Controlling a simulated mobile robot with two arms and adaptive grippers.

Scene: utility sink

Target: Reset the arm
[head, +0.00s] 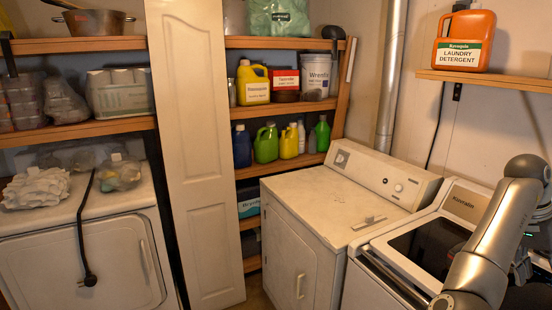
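My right arm (492,245) comes in at the lower right, with its silver links bent upward in front of the washing machine. Its gripper cannot be made out; a dark part with green lights shows at the right edge. My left arm and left gripper are not in the picture.
A top-loading washer (384,262) with a dark lid stands close to my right arm. Left of it is a white dryer (320,205). An orange detergent jug (464,40) sits on the upper right wall shelf (500,80). A tall white door panel (195,150) stands before bottle-filled shelves.

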